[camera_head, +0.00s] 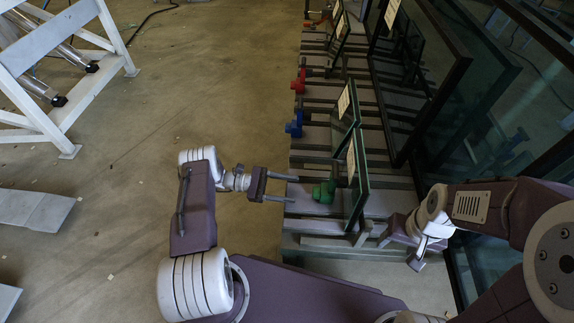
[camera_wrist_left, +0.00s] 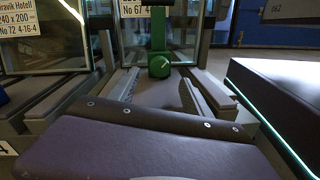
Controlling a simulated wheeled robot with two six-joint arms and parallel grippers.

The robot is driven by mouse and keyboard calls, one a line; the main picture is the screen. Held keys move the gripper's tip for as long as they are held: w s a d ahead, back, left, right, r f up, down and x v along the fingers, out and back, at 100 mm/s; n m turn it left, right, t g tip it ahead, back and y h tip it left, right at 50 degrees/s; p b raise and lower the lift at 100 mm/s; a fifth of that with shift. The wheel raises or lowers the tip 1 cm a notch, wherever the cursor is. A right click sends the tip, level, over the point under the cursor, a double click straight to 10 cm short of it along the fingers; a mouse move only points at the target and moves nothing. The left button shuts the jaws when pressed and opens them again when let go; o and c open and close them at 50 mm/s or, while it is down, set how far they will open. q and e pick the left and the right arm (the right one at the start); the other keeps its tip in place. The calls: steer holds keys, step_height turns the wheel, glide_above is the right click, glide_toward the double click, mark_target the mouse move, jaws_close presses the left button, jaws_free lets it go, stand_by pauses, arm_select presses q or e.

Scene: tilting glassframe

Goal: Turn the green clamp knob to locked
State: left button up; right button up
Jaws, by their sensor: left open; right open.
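The green clamp knob (camera_head: 324,192) is on the rack beside the lower edge of the nearest small glass pane (camera_head: 358,180). In the left wrist view the knob (camera_wrist_left: 159,66) faces me near the upper middle, with a short, slanted pale mark on its face. My left gripper (camera_head: 294,189) is open and empty, to the left of the knob and pointing at it, with a gap between. My right gripper (camera_head: 398,252) is open at the lower right, right of the pane and apart from the green knob.
A blue knob (camera_head: 294,128) and a red knob (camera_head: 299,82) sit farther back along the slatted rack (camera_head: 310,161). Large dark-framed glass panels (camera_head: 440,105) stand on the right. A white metal frame (camera_head: 50,120) stands at upper left. The floor left of the rack is mostly clear.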

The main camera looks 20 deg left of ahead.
arm_select(q)
steer(key=s+d+r+m+g+y+p, duration=0.1)
steer(key=d+r+m+g+y+p, duration=0.2)
steer(key=r, duration=0.7)
steer(key=d+r+m+g+y+p, duration=0.1)
steer(key=r+m+g+y+p, duration=0.15)
steer(key=r+p, duration=0.45)
steer(key=s+a+r+m+y+p, duration=0.1)
steer(key=s+r+m+y+p, duration=0.2)
steer(key=s+r+m+y, duration=0.3)
steer(key=shift+s+a+r+y, duration=0.2)
steer(key=shift+s+r+y, duration=0.65)
steer(key=shift+s+r, duration=1.45)
steer(key=shift+s+f+t, duration=0.25)
steer(key=shift+f, duration=0.05)
